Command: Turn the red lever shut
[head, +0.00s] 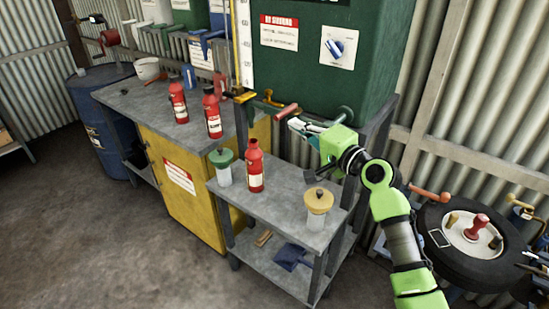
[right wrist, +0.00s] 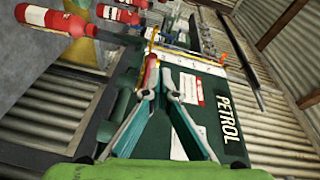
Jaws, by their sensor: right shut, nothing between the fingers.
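The red lever (head: 287,110) is a short, pale red handle at the front of the green tank, near its lower edge. In the right wrist view a red, slim part (right wrist: 151,72) shows just beyond the fingertips, and it looks like the same lever. My right gripper (head: 293,123) is shut and empty. Its fingertips are right by the lever, slightly below it in the head view; I cannot tell whether they touch. The fingers (right wrist: 157,88) partly cover the tank front in the wrist view. My left gripper is not in view.
The green petrol tank (head: 335,75) stands behind. A yellow cabinet (head: 185,200) and workbench (head: 150,108) are left. A tyre (head: 455,262) lies right. Floor at front left is clear.

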